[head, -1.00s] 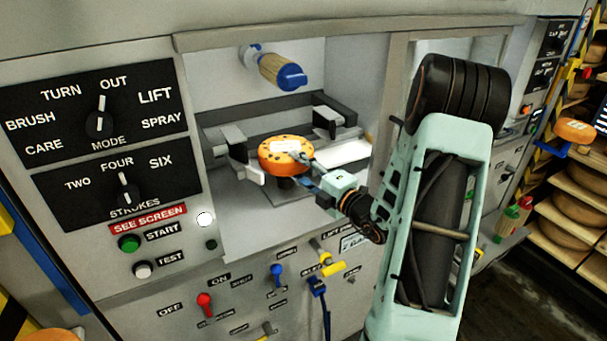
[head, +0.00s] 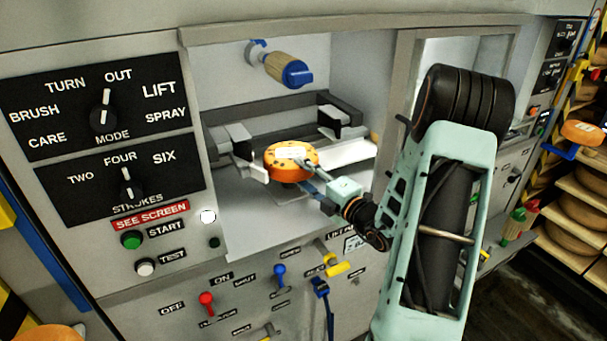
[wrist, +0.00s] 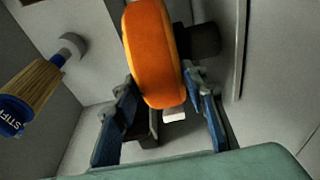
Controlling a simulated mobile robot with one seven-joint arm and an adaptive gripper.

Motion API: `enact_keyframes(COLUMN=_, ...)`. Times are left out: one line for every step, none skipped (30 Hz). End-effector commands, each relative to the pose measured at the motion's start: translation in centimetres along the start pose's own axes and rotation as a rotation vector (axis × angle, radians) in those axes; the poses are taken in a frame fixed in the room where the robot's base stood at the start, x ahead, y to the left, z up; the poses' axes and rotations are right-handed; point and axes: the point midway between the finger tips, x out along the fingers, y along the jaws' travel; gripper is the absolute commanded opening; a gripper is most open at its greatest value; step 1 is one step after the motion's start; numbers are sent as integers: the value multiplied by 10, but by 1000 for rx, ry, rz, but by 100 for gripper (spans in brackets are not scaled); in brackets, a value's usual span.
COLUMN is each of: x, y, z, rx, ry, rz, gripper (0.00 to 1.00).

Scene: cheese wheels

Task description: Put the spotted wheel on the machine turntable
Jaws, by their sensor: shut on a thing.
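The spotted wheel (head: 291,161), orange with dark spots and a pale label on top, is inside the machine's open bay. My gripper (head: 308,183) reaches in from the right and is shut on the wheel's near right edge. In the wrist view the orange wheel (wrist: 154,55) sits between my two blue-grey fingers. A small dark part shows just under the wheel in the head view, likely the turntable; the wheel hides most of it. I cannot tell whether the wheel touches it.
Grey clamp-like arms stand left (head: 243,150) and right (head: 340,118) of the wheel. A brush with a blue end (head: 285,69) hangs above. A control panel (head: 100,110) is left of the bay. Shelves of wheels (head: 580,195) stand at far right.

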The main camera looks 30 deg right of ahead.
Motion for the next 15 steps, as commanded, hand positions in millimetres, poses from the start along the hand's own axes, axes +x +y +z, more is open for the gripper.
enact_keyframes(x=1, y=4, z=0, rx=-4, ry=1, rz=10, gripper=0)
enact_keyframes(x=1, y=3, z=0, rx=-4, ry=1, rz=10, gripper=0)
enact_keyframes(x=1, y=3, z=0, rx=-4, ry=1, rz=10, gripper=0)
enact_keyframes(x=1, y=2, z=0, rx=-4, ry=1, rz=10, gripper=0)
enact_keyframes(x=1, y=2, z=0, rx=-3, ry=1, rz=10, gripper=0)
enact_keyframes(x=1, y=2, z=0, rx=-4, ry=1, rz=10, gripper=0)
enact_keyframes(x=1, y=1, z=0, rx=-4, ry=1, rz=10, gripper=0)
enact_keyframes(x=1, y=1, z=0, rx=-4, ry=1, rz=10, gripper=0)
enact_keyframes(x=1, y=0, z=0, rx=-4, ry=1, rz=10, gripper=0)
enact_keyframes(x=1, y=1, z=0, rx=-4, ry=1, rz=10, gripper=42)
enact_keyframes(x=1, y=1, z=0, rx=-4, ry=1, rz=10, gripper=46)
enact_keyframes(x=1, y=1, z=0, rx=-4, ry=1, rz=9, gripper=50)
enact_keyframes(x=1, y=0, z=0, rx=-3, ry=1, rz=9, gripper=53)
enact_keyframes(x=1, y=0, z=0, rx=-3, ry=1, rz=8, gripper=57)
enact_keyframes(x=1, y=0, z=0, rx=-3, ry=1, rz=7, gripper=60)
